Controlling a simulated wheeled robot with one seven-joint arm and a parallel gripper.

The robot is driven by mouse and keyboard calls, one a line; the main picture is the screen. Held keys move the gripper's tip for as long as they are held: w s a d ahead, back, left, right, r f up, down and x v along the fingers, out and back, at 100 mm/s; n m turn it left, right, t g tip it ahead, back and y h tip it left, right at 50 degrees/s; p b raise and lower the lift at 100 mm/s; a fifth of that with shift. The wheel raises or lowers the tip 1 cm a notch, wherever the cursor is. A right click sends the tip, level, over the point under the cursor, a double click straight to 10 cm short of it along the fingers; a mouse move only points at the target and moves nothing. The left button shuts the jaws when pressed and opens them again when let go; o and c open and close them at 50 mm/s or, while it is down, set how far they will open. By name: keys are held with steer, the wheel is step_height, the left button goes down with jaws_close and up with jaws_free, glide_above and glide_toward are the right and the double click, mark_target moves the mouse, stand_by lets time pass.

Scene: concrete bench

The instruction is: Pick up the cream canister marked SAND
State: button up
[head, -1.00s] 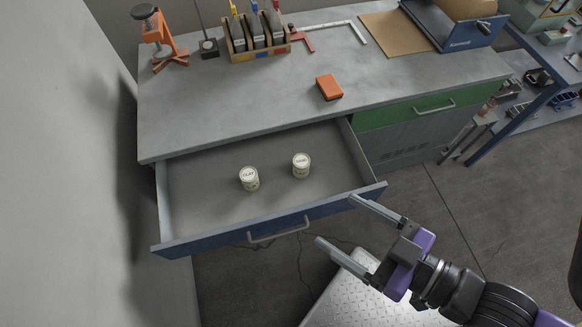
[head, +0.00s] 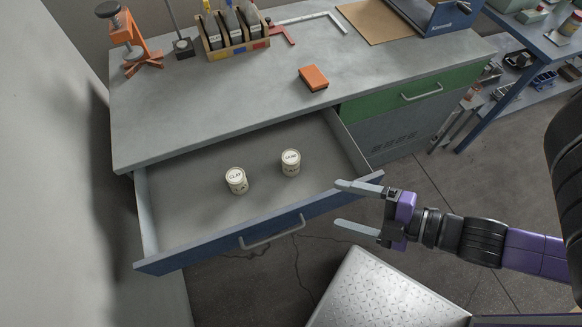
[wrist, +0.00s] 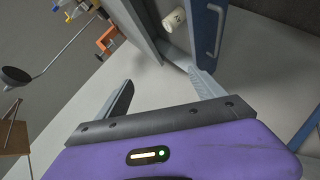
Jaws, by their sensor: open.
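The cream canister marked SAND (head: 291,163) stands upright in the open drawer (head: 205,222), right of centre. A similar cream canister marked CLAY (head: 236,181) stands to its left, a short gap apart. My gripper (head: 350,206) is open and empty, to the right of the drawer's blue front and in front of its right end. It is apart from both canisters. In the wrist view one cream canister (wrist: 174,20) shows beyond the right finger of my gripper (wrist: 160,88); its label is too small to read.
The drawer's blue front has a grey handle (head: 272,233). The bench top (head: 200,110) overhangs the drawer's back. An orange block (head: 313,78), a wooden tool rack (head: 238,46) and an orange clamp stand (head: 130,40) are on it. A green drawer (head: 415,91) is shut at right.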

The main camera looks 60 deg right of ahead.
steer(key=w+d+f+n+b, duration=0.3)
steer(key=d+f+n, duration=0.3)
steer(key=f+n, duration=0.1)
steer(key=n+y+b, duration=0.1)
steer(key=n+b, duration=0.8)
steer(key=n, duration=0.5)
glide_toward(283, 158)
steer(key=w+f+n+b, duration=0.1)
steer(key=n, duration=0.1)
steer(key=w+d+f+n+y+b, duration=0.1)
steer(key=n, duration=0.1)
steer(key=shift+w+f+g, duration=0.1)
steer(key=shift+w+g, duration=0.2)
steer(key=shift+w, duration=0.05)
steer(key=shift+w+a+f+n, duration=0.25)
steer(key=shift+w+f+n, duration=0.05)
steer(key=shift+w+n, duration=0.15)
steer(key=x, duration=0.7)
steer(key=shift+w+d+f, duration=0.15)
steer(key=shift+d, duration=0.05)
jaws_close()
